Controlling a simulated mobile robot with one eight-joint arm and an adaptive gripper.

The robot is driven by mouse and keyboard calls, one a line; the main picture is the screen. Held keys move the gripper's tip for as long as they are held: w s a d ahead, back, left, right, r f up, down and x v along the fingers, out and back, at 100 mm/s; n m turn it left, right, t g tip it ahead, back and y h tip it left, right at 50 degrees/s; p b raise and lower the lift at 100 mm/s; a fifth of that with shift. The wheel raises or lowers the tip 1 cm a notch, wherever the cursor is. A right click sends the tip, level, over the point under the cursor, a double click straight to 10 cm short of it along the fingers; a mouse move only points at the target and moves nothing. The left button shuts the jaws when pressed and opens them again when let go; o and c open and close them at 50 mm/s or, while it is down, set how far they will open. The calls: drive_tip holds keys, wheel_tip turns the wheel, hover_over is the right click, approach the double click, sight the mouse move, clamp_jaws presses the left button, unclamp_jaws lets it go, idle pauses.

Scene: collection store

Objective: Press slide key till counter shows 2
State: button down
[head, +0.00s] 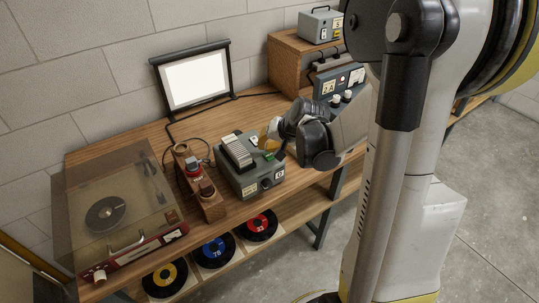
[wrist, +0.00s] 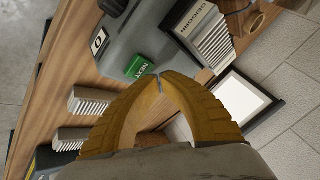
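The grey slide projector (head: 262,184) stands on the wooden bench, with a row of slides (head: 237,152) on top. Its green key, marked NEXT (wrist: 140,67), lies just beyond my fingertips in the wrist view. A small white window (wrist: 99,41) beside the key appears to read 0. My gripper (wrist: 158,77) has its yellow fingers closed tip to tip with nothing between them. The tips look very near the key's edge; I cannot tell whether they touch it. In the head view my gripper is over the projector's right side, and its fingertips are partly hidden.
A lit white screen (head: 196,82) stands behind the projector. A record player (head: 110,226) is at the left, and a wooden holder (head: 207,203) stands close to the projector's left. A control box (head: 340,84) is at the right. Records (head: 213,252) lie on the lower shelf.

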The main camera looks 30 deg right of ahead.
sight(267, 154)
idle(0.6)
drive_tip(key=shift+f+b, duration=0.45)
drive_tip(key=shift+b, duration=0.05)
drive_tip(key=shift+f+b, duration=0.4)
idle(0.5)
drive_tip(key=shift+r, duration=0.1)
drive_tip(key=shift+r+p, duration=0.65)
drive_tip(key=shift+r, duration=0.1)
drive_tip(key=shift+r+p, duration=1.95)
drive_tip(key=shift+r, duration=0.6)
